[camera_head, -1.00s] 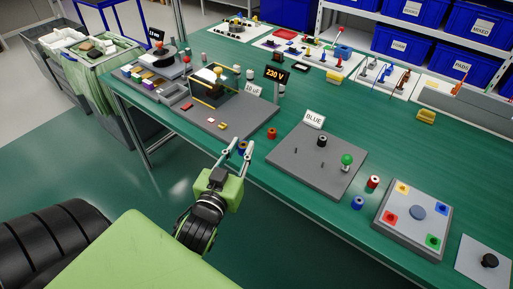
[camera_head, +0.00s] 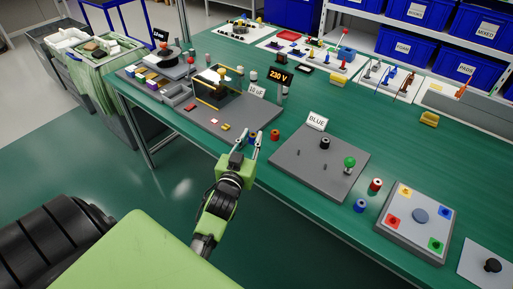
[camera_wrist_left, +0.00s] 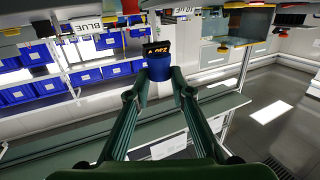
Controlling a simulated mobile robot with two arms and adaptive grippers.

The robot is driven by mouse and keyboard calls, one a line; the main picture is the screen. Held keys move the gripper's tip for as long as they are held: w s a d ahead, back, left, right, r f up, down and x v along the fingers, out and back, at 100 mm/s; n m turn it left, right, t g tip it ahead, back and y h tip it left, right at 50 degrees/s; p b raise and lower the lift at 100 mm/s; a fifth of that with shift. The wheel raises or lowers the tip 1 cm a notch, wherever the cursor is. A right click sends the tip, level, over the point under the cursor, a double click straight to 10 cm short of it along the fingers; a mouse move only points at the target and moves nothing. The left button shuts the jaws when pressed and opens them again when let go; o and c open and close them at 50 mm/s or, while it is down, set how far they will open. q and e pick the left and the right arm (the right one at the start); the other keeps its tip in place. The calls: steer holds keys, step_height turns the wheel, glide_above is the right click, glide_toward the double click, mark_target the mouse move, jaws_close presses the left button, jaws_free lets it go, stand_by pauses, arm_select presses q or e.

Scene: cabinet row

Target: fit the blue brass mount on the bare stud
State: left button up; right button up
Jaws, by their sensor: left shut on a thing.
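My left gripper (camera_head: 249,137) is shut on a small blue mount (camera_wrist_left: 160,67), held between its fingertips in the left wrist view. The gripper is at the table's near edge, left of the grey board (camera_head: 290,172) with the BLUE sign (camera_head: 317,122). That board carries two thin bare studs, one at its left (camera_head: 299,153) and one nearer the front (camera_head: 324,167). A black mount (camera_head: 325,144) and a post with a green ball (camera_head: 349,162) also stand on it. My right gripper does not show.
An orange-red cylinder (camera_head: 275,135) stands just right of the gripper. Another blue cylinder (camera_head: 360,205) and a red one (camera_head: 375,185) stand right of the board, before a grey box with coloured squares (camera_head: 408,234). The 230 V display (camera_head: 280,77) stands behind the gripper.

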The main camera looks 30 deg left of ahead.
arm_select(q)
steer(key=w+f, duration=0.2)
steer(key=f, duration=0.1)
steer(key=w+f, duration=0.1)
steer(key=shift+a+f+b, duration=0.15)
steer(key=shift+a+b, duration=0.15)
steer(key=shift+w+f, duration=0.25)
steer(key=shift+f, duration=0.35)
steer(key=shift+w+f, duration=0.2)
steer(key=shift+f, duration=0.9)
steer(key=shift+f, duration=0.15)
steer(key=o, duration=1)
